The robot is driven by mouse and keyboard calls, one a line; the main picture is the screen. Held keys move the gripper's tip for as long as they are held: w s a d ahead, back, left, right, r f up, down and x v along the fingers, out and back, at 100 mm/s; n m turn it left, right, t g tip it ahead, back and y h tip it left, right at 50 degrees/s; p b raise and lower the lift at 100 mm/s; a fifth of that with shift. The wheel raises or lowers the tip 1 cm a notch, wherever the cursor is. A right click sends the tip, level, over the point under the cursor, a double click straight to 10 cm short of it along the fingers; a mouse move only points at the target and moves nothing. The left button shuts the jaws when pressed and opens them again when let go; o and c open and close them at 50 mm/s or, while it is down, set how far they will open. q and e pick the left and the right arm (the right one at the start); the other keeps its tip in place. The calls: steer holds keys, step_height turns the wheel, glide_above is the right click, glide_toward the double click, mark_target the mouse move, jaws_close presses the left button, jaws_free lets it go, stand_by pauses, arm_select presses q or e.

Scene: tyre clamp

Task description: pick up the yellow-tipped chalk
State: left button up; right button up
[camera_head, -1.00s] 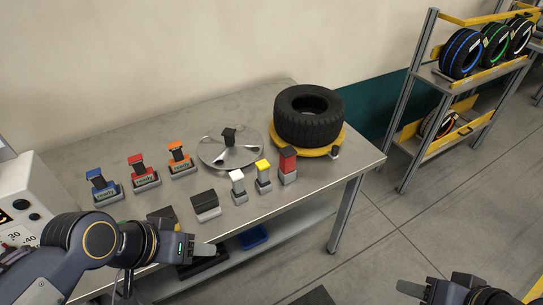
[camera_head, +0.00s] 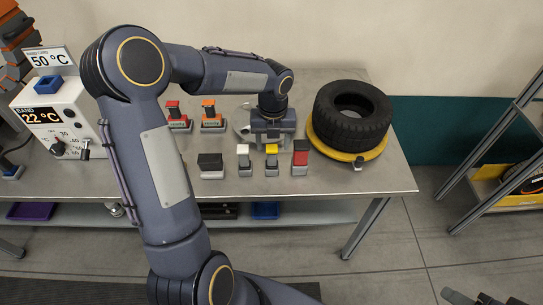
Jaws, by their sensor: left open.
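The yellow-tipped chalk (camera_head: 271,150) stands upright in a small grey holder near the table's front edge. It is between a white-tipped one (camera_head: 243,150) and a red one (camera_head: 300,151). My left gripper (camera_head: 271,139) points down from the end of my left arm, open, just above or behind the yellow tip. I cannot tell whether it touches the chalk. My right gripper (camera_head: 462,298) is only partly in view at the bottom right, away from the table; its jaws are unclear.
A black block (camera_head: 210,161) on a grey base stands left of the chalks. A tyre (camera_head: 352,113) sits on a yellow ring to the right. Red and orange blocks (camera_head: 212,112) stand behind. A control box (camera_head: 58,118) is at the left. The front right tabletop is clear.

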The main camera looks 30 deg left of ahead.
mark_target(271, 148)
arm_select(q)
steer(key=f, duration=0.6)
steer(key=shift+s+f, duration=0.3)
steer(key=shift+f, duration=0.1)
steer(key=c, duration=1.1)
steer(key=shift+r, duration=0.1)
steer(key=shift+r, duration=0.5)
step_height(271, 148, up, 2)
steer(key=shift+s+a+r, duration=0.1)
steer(key=shift+r, duration=0.15)
steer(key=s+a+r, duration=0.2)
steer(key=s+r, duration=0.1)
steer(key=s, duration=0.1)
steer(key=s+a+r, duration=0.1)
steer(key=s+r, duration=0.2)
steer(key=s, duration=0.1)
steer(key=s+a+r, duration=0.2)
steer(key=s+r, duration=0.1)
steer(key=s, duration=0.1)
steer(key=shift+s+a+r, duration=0.2)
steer(key=shift+s+a, duration=0.05)
steer(key=shift+a, duration=0.1)
